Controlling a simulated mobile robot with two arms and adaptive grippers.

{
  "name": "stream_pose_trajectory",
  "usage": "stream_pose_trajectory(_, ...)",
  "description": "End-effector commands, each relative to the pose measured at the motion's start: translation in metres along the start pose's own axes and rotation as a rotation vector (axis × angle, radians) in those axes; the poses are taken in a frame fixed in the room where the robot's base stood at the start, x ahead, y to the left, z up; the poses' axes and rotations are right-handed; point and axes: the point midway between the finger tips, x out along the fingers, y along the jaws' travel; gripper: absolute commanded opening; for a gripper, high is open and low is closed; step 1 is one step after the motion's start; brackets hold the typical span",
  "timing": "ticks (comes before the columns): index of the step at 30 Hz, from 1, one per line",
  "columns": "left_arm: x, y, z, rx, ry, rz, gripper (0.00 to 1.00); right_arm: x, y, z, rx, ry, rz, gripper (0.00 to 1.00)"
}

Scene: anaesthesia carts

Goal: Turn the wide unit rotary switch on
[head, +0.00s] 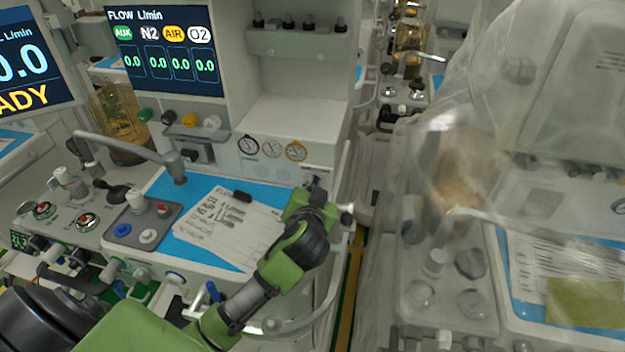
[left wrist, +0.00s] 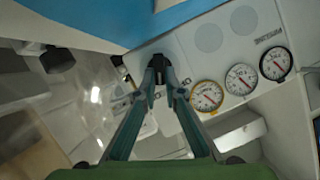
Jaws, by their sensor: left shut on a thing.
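The wide unit (head: 290,122) is the uncovered cart on the left in the head view, with lit screens. My left gripper (head: 320,186) is at its right side, past the blue worktop and below the gauges. In the left wrist view my left gripper (left wrist: 160,78) has its fingertips drawn together at a small black knob (left wrist: 142,61), which looks like the rotary switch. The gripper is shut on it. The knob's pointer and markings are too small or hidden to read. My right gripper is in neither view.
Papers (head: 230,228) lie on the blue worktop (head: 268,195) beside my left forearm. Round gauges (head: 271,149) sit on the panel near the gripper. A plastic-covered cart (head: 540,150) stands on the right, across a narrow aisle. A curved rail passes near my left wrist.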

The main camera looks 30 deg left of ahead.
Motion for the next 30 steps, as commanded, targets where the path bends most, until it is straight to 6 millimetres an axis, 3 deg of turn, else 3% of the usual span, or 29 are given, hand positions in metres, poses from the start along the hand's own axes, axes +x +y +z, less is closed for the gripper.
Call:
stream_pose_trajectory(12,0.0012,0.0028,0.0009,0.187,-0.001,-0.079,0.0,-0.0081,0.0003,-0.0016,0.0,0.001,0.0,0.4)
stream_pose_trajectory(28,0.0015,0.0026,0.0007,0.215,0.0,-0.091,0.0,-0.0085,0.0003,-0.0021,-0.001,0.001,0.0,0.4)
stream_pose_trajectory(30,0.0015,0.0025,0.0007,0.214,0.0,-0.091,0.23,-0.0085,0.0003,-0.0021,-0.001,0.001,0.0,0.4)
